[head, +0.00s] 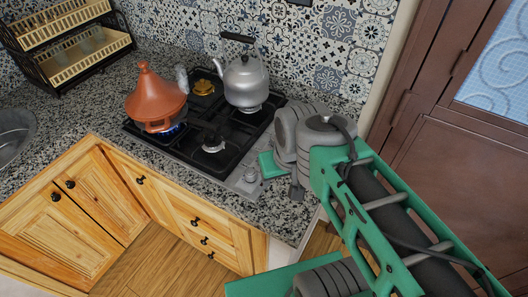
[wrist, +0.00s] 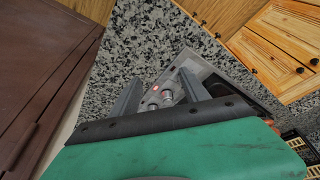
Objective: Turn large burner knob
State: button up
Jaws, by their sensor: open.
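The stove's control knobs (head: 250,176) sit on the steel strip at the right end of the black hob (head: 180,128). In the wrist view, silvery knobs (wrist: 167,97) show between my fingers, beside a small red light. I cannot tell which knob is for the large burner. My gripper (wrist: 161,76) is open and empty, its two fingers spread above the knob strip. In the head view, my gripper (head: 282,182) hangs just right of the knobs, partly hidden by my arm. Whether a finger touches a knob is unclear.
An orange tagine (head: 156,98) stands over a lit blue flame. A metal kettle (head: 246,82) stands on the back right burner. Granite counter (head: 90,125) surrounds the hob; a dish rack (head: 68,48) stands at the far left. A brown door (head: 455,150) is close on the right.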

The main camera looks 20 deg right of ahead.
jog(key=w+n+g, duration=0.1)
jog(key=w+n, duration=0.2)
jog(key=w, duration=0.2)
jog(key=w+n+g+p, duration=0.1)
jog(key=w+n, duration=0.3)
jog(key=w, duration=0.1)
jog(key=w+n+g, duration=0.1)
jog(key=w+n, duration=0.3)
jog(key=shift+w+a+f, duration=0.15)
jog(key=shift+w+f, duration=0.15)
jog(key=shift+w, duration=0.1)
jog(key=shift+w+f, duration=0.15)
jog(key=shift+f, duration=0.1)
notch_tip(320, 180, down, 8)
jog(key=shift+r+p, duration=0.25)
jog(key=shift+p, duration=0.55)
jog(key=shift+w, duration=0.1)
grip_shut()
